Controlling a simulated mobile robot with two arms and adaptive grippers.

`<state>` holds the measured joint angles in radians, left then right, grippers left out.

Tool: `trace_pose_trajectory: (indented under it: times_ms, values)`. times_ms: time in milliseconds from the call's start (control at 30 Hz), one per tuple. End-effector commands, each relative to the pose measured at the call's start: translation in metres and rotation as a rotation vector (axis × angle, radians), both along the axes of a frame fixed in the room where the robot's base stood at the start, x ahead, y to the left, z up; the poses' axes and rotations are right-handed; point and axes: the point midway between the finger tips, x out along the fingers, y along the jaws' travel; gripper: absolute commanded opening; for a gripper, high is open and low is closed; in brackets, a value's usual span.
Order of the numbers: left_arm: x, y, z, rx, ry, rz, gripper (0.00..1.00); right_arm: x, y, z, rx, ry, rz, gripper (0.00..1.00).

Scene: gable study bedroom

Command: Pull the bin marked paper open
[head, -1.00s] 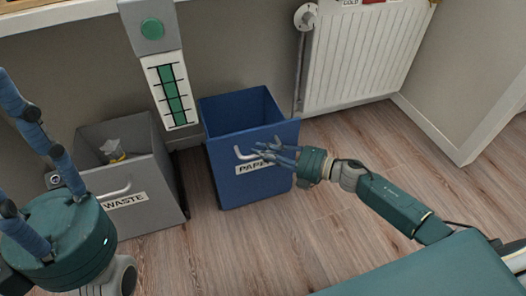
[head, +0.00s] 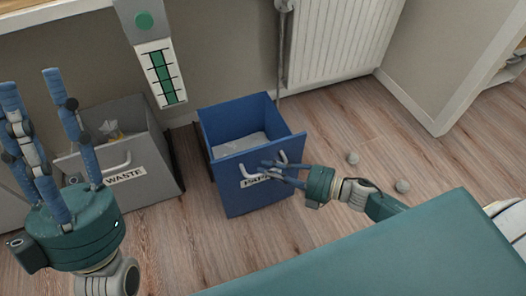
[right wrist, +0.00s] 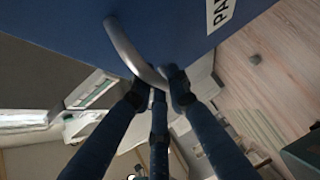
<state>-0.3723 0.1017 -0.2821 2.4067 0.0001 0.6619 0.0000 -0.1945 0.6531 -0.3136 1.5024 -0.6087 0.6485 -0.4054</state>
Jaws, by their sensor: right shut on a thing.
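The blue bin (head: 232,186) carries a label reading PAPER, partly hidden by my fingers in the head view. It stands pulled out from the wall, with a dark rail showing at its left and whitish paper inside. My right gripper (head: 273,172) is at its front, shut on the curved metal handle (right wrist: 128,47). In the right wrist view my right gripper (right wrist: 160,85) has its fingertips at the handle's lower end, against the blue front. My left gripper (head: 34,84) is raised at the left, fingers spread and empty, away from the paper bin.
A grey bin (head: 155,163) labelled WASTE stands left of the blue one. A radiator (head: 340,40) is on the wall behind. A teal surface fills the lower right.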

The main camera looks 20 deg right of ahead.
Motion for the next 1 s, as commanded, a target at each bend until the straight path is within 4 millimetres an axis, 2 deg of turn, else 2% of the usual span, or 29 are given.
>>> trace_pose_trajectory:
  times_ms: [33, 100, 200, 300, 400, 500, 700, 800, 1000]
  values:
    - [0.020, -0.004, -0.004, 0.029, 0.094, 0.006, 0.40, -0.012, -0.002, 0.002, -0.005, 0.005, -0.003, 0.00]
    - [0.047, -0.009, -0.021, 0.070, 0.229, 0.012, 0.40, -0.027, -0.003, 0.002, -0.005, 0.005, -0.003, 0.00]
    - [0.079, -0.014, -0.051, 0.126, 0.414, 0.023, 0.40, -0.048, -0.004, 0.002, -0.005, 0.006, -0.004, 0.00]
    - [0.101, -0.016, -0.084, 0.174, 0.586, 0.031, 0.40, -0.068, -0.004, 0.002, -0.006, 0.005, -0.004, 0.00]
    - [0.116, -0.016, -0.117, 0.217, 0.736, 0.039, 0.40, -0.086, -0.005, 0.001, -0.005, 0.004, -0.004, 0.00]
    - [0.123, -0.015, -0.146, 0.251, 0.863, 0.046, 0.40, -0.102, -0.006, 0.001, -0.005, 0.004, -0.004, 0.00]
    - [0.127, -0.010, -0.190, 0.298, 1.044, 0.053, 0.40, -0.124, -0.007, 0.000, -0.007, 0.001, -0.004, 0.00]
    - [0.126, -0.009, -0.203, 0.312, 1.098, 0.056, 0.40, -0.131, -0.007, -0.001, -0.007, 0.001, -0.005, 0.00]
    - [0.125, -0.007, -0.215, 0.323, 1.145, 0.058, 0.40, -0.137, -0.008, -0.001, -0.008, 0.000, -0.004, 0.00]
